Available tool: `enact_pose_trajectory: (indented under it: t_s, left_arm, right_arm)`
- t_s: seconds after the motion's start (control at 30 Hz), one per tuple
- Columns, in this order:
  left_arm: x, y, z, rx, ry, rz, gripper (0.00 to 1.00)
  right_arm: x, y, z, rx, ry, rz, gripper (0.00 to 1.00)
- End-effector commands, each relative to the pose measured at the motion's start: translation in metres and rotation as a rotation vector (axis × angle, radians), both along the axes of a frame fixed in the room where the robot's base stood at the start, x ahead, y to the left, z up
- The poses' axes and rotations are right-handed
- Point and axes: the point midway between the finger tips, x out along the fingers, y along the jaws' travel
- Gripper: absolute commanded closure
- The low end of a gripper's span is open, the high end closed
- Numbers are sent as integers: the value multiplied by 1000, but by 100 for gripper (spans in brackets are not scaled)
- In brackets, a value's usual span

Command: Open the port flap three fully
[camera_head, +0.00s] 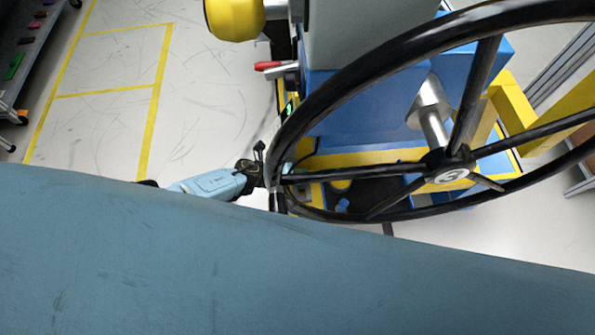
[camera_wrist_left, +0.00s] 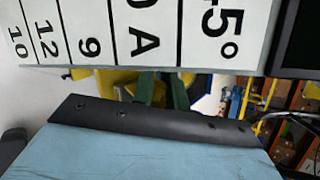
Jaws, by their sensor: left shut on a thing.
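My left gripper (camera_head: 257,170) is small and dark in the head view, at the end of the light blue arm. It appears beside the left rim of a large black handwheel (camera_head: 448,163). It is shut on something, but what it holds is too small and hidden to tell. That view shows a white panel (camera_wrist_left: 150,38) with black markings, including "10", "12", "9" and "45°", close above. My right gripper is not in view.
The handwheel stands in front of a blue and grey machine (camera_head: 365,105) with yellow parts. A yellow rounded part (camera_head: 233,18) is at the top. A red-handled part (camera_head: 270,66) juts left. Open floor (camera_head: 205,90) with yellow lines lies left. Shelves (camera_wrist_left: 292,130) stand at right in the wrist view.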

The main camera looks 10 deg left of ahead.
Motion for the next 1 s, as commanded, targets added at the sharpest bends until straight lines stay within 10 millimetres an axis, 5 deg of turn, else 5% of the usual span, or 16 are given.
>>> enact_pose_trajectory:
  t_s: [0.23,0.27,0.4,0.77,1.0]
  left_arm:
    - [0,0,0,1,-1,0,100]
    - [0,0,0,1,-1,0,84]
    - [0,0,0,1,-1,0,66]
    - [-2,3,3,1,-1,0,66]
    - [-19,22,27,3,0,2,66]
  right_arm:
    - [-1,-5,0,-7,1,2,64]
    - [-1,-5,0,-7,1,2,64]
    - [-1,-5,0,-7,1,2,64]
    - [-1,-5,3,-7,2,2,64]
    - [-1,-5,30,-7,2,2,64]
